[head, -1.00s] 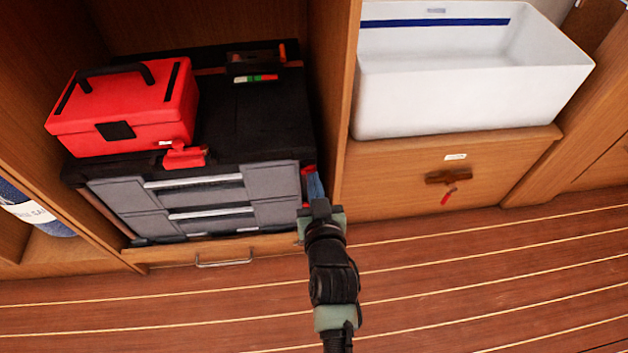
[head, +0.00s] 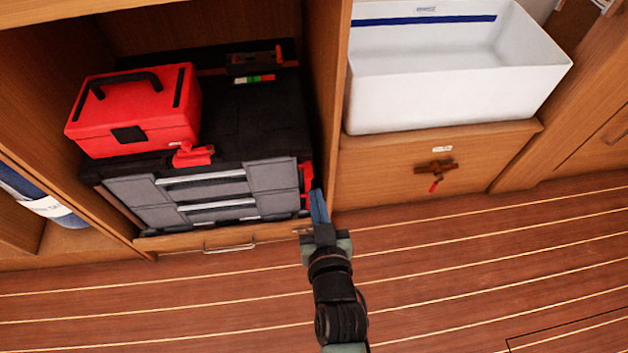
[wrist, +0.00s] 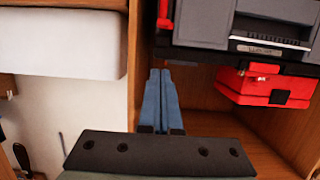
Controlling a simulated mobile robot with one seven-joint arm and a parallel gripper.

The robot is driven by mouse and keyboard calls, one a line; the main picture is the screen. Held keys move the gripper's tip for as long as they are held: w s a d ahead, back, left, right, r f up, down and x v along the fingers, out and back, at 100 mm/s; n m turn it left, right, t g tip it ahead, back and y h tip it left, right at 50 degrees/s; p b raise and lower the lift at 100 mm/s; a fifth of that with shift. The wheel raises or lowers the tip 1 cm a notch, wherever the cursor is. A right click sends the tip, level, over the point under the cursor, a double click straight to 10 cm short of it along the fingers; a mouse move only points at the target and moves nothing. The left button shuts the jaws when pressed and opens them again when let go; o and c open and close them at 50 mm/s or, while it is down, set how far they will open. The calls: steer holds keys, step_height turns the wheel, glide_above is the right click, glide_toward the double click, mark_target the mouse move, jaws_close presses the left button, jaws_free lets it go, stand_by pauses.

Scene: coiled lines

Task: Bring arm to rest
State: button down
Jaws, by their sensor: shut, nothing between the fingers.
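My gripper (head: 319,206) has blue fingers and is shut and empty. In the head view it is low at the centre, in front of the cabinet's upright divider, just right of the grey drawer box. In the wrist view the closed blue fingers (wrist: 160,98) point ahead along the divider, with nothing between them. My dark arm runs down from it over the wooden floor (head: 450,270).
A black and grey drawer box (head: 270,177) stands in the left cubby with a red toolbox (head: 130,125) on top. A white bin (head: 440,95) sits on the wooden ledge at right, above a panel with a red-tipped latch (head: 435,168). The floor at right is clear.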

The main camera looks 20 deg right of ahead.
steer(key=shift+s+r, duration=0.1)
steer(key=shift+s, duration=0.2)
stand_by(0.4)
steer(key=w+a+r+n+t+y+p, duration=0.1)
steer(key=w+a+r+t, duration=0.15)
steer(key=r, duration=0.95)
steer(key=w+a+r+n+t, duration=0.15)
steer(key=w+r, duration=0.25)
steer(key=r, duration=0.7)
steer(key=w+a+r+t+y+p, duration=0.1)
steer(key=w+a+r+t, duration=0.2)
steer(key=r, duration=0.9)
steer(key=s+a+r+t+y, duration=0.15)
steer(key=s+r, duration=0.25)
steer(key=r, duration=0.5)
steer(key=s+a+r+t, duration=0.3)
steer(key=s+r, duration=0.2)
steer(key=r, duration=0.5)
steer(key=s+a+r+t+y, duration=0.1)
steer(key=s+a+r+t, duration=0.2)
steer(key=r, duration=0.6)
step_height(320, 180, up, 37)
steer(key=g+p, duration=0.1)
steer(key=p, duration=3.7)
steer(key=shift+s+d+n+g+p, duration=0.15)
steer(key=shift+n+g+p, duration=0.2)
steer(key=shift+p, duration=0.05)
steer(key=shift+r, duration=0.1)
